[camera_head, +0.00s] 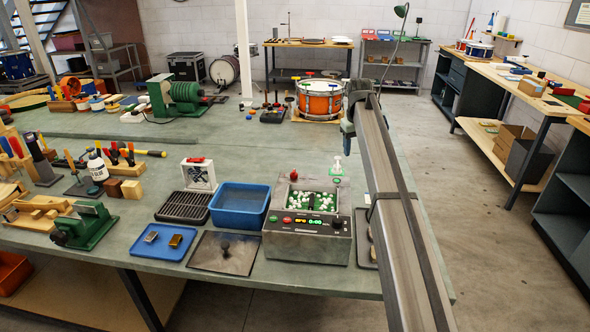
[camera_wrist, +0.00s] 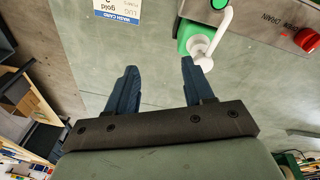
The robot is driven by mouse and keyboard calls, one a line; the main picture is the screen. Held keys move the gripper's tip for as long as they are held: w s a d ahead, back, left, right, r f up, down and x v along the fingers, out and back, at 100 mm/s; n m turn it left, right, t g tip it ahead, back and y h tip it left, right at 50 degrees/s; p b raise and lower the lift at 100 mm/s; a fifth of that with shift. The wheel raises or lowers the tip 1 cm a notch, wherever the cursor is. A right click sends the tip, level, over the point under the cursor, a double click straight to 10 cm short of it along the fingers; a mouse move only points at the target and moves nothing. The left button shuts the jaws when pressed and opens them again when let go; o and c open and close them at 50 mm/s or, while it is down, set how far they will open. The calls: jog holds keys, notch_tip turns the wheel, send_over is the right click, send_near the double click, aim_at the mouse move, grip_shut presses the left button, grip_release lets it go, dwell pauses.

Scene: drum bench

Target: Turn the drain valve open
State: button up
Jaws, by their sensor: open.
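The drain valve has a white lever handle (camera_wrist: 222,40) on a green fitting (camera_wrist: 193,37) beside the word DRAIN on the metal wash unit (camera_wrist: 265,25). In the head view, a white and green fitting (camera_head: 337,166) at the unit's back right appears to be this valve. My gripper (camera_wrist: 159,66) is open, with nothing between its blue-grey fingers. The right fingertip is close to the rounded lower end of the handle; I cannot tell if they touch.
A red knob (camera_wrist: 306,40) sits right of the valve. The wash unit's tank (camera_head: 312,200) holds white pieces in green. A blue bin (camera_head: 240,205) stands left of it, and a snare drum (camera_head: 320,98) behind. A wash card (camera_wrist: 121,8) lies left of the valve.

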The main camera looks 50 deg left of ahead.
jog(key=s+a+r+n+g, duration=0.1)
jog(key=s+a+r, duration=0.45)
jog(key=s, duration=0.35)
jog(key=n+g, duration=0.1)
send_near(294, 170)
jog(key=shift+h, duration=0.3)
jog(key=f, duration=0.9)
jog(key=shift+s+a+f, duration=0.1)
jog(key=shift+s+a, duration=0.05)
jog(key=shift+a, duration=0.1)
jog(key=shift+c, duration=0.2)
grip_shut()
